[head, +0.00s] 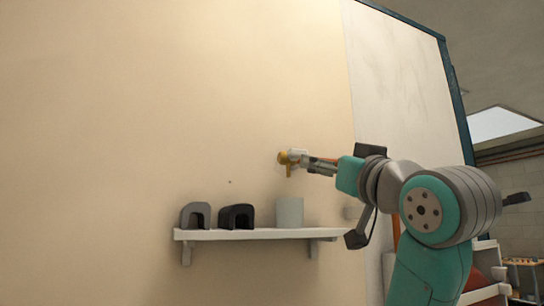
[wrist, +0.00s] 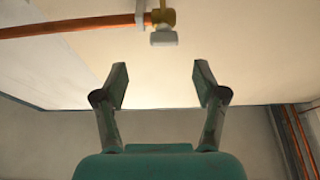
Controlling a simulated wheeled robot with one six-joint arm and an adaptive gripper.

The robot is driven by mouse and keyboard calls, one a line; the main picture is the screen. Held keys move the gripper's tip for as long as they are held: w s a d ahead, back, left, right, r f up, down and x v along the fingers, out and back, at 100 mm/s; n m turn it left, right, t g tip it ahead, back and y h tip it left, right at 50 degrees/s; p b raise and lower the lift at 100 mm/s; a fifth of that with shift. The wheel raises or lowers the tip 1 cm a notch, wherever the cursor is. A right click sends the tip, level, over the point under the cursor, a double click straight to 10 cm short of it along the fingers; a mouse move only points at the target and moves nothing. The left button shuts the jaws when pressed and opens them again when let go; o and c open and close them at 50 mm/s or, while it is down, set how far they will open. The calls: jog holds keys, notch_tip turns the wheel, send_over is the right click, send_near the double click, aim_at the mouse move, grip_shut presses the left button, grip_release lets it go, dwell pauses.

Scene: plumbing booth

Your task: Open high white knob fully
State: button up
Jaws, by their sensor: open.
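The white knob (wrist: 164,38) sits on a brass valve (wrist: 163,17) at the top of the wrist view. In the head view the knob (head: 297,154) shows small and pale beside the yellow brass valve (head: 284,157) on the wall. My gripper (wrist: 161,82) is open and empty. Its two fingers lie to either side of the knob's line in the wrist view, with the knob beyond the tips. In the head view my gripper (head: 308,161) is just right of the knob and partly overlaps it. I cannot tell the exact gap.
A copper pipe (wrist: 80,26) runs left from the valve in the wrist view. Below the valve, a white shelf (head: 225,235) holds two dark arch-shaped objects (head: 237,217) and a light grey cup (head: 290,212). The wall left of the valve is clear.

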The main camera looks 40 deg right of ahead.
aim_at(300, 153)
jog(key=x, duration=1.1)
jog(key=shift+a+r, duration=0.3)
jog(key=c, duration=1.2)
